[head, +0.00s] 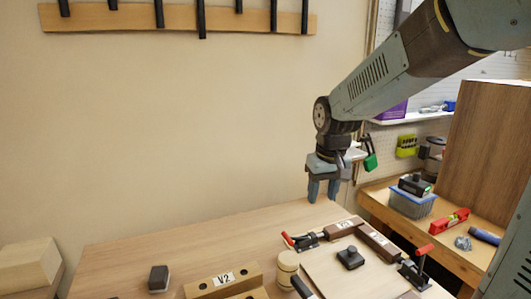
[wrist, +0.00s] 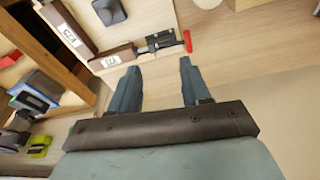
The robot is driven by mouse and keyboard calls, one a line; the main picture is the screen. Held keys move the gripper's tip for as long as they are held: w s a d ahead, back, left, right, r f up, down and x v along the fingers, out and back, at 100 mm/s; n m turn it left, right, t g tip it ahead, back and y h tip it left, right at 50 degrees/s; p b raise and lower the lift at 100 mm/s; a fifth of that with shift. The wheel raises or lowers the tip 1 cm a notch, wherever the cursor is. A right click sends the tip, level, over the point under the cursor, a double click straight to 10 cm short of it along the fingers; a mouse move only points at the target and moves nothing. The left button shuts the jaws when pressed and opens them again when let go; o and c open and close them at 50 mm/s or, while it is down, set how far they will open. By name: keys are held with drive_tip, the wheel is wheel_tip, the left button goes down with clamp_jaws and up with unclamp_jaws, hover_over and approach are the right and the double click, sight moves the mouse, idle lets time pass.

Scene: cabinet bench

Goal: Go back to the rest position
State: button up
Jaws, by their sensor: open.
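My gripper (head: 322,189) hangs from my arm above the far right part of the wooden bench top in the head view, fingers pointing down. In the wrist view my gripper (wrist: 156,72) shows two blue-grey fingers spread well apart, with only bare bench surface between them. It is open and holds nothing. The fingertips appear to be above the bench (head: 190,240), apart from it. The gripper is beyond the clamped board (head: 340,272) in the head view.
Red-handled clamps (head: 301,241) and a dark knob block (head: 350,258) sit at the board. A mallet (head: 287,268), a V2 block (head: 222,281) and a dark-topped block (head: 158,278) stand near the front.

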drive_tip(key=s+d+r+m+t, duration=0.1)
drive_tip(key=s+d+r, duration=0.2)
drive_tip(key=s, duration=0.5)
drive_tip(key=s+d+r+m+t, duration=0.2)
drive_tip(key=s+d+r, duration=0.2)
drive_tip(key=s, duration=0.5)
drive_tip(key=shift+d+r+t, duration=0.25)
drive_tip(key=shift+d+t, duration=0.05)
drive_tip(key=shift+d, duration=0.6)
